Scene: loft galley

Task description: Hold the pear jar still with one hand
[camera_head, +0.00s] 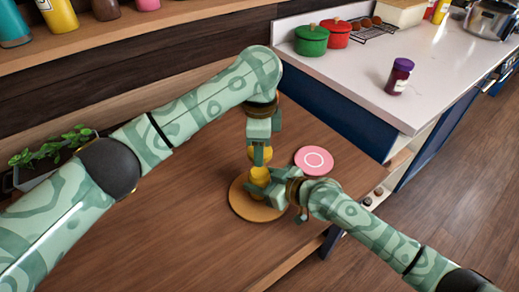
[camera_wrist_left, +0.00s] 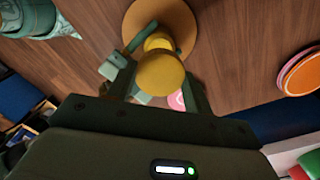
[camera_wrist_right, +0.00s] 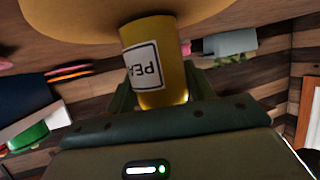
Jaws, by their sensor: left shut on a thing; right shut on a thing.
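The yellow pear jar (camera_head: 261,175) stands upright on a round wooden board (camera_head: 240,205) on the table. Its white label, partly reading "PEA", shows in the right wrist view (camera_wrist_right: 148,68). My right gripper (camera_head: 272,189) comes in low from the right and is shut on the jar's body. My left gripper (camera_head: 260,150) is above it, pointing down, shut on the yellow lid (camera_wrist_left: 160,73) at the jar's top. The fingers hide much of the jar and lid.
A pink disc with a white ring (camera_head: 314,160) lies behind the board, close to my right wrist. A planter (camera_head: 45,165) is at the table's left. The counter beyond holds a purple-lidded jar (camera_head: 399,76), a green pot (camera_head: 311,40) and a red pot (camera_head: 336,33). The front table is clear.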

